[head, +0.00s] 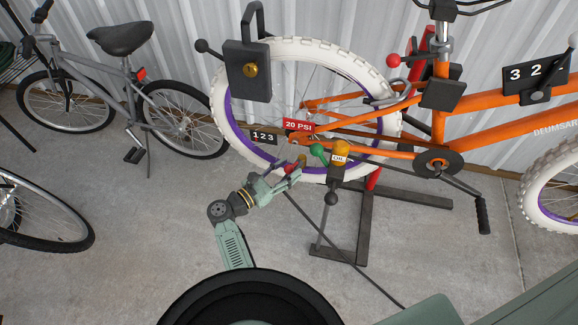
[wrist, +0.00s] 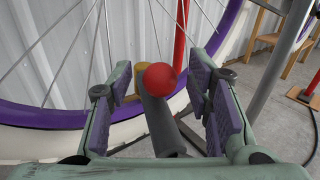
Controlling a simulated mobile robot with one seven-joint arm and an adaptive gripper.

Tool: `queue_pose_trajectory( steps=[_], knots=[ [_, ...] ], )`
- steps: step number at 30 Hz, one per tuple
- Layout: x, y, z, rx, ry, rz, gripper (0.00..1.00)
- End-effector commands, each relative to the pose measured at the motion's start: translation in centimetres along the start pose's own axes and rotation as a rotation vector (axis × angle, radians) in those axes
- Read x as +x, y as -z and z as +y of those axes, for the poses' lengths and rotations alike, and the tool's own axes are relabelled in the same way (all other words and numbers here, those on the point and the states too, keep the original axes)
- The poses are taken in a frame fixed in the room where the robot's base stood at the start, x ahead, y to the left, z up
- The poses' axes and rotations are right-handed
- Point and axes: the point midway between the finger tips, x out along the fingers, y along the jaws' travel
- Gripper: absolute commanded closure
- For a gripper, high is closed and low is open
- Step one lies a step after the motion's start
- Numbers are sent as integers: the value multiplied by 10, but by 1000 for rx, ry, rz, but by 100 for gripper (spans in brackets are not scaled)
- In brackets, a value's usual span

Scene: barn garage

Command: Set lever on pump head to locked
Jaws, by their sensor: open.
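My gripper (head: 291,174) is open at the lower part of the raised bike's front-left wheel in the head view. In the wrist view its two purple-padded fingers (wrist: 168,105) stand either side of a red ball knob (wrist: 160,79). The knob is on or in front of a dark grey cylinder (wrist: 158,118), with a yellow part (wrist: 141,72) behind. I see gaps between the pads and the knob. This looks like the pump head and lever; its lock position cannot be told. In the head view my fingers partly hide it.
A dark box (head: 247,72) hangs above. The wheel (head: 283,44) and bike stand (head: 363,225) are near.

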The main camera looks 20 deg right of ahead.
Motion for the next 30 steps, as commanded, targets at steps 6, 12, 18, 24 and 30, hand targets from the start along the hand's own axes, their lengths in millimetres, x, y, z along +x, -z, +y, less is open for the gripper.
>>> queue_pose_trajectory(
  steps=[6, 12, 18, 24, 30],
  knots=[
    [10, 0, 0, -1, -1, 1, 54],
    [10, 1, 0, -1, -1, 0, 54],
    [10, 0, 0, -1, -1, 0, 67],
    [10, 0, 0, -1, -1, 0, 80],
    [10, 0, 0, -1, -1, 0, 94]
  ],
)
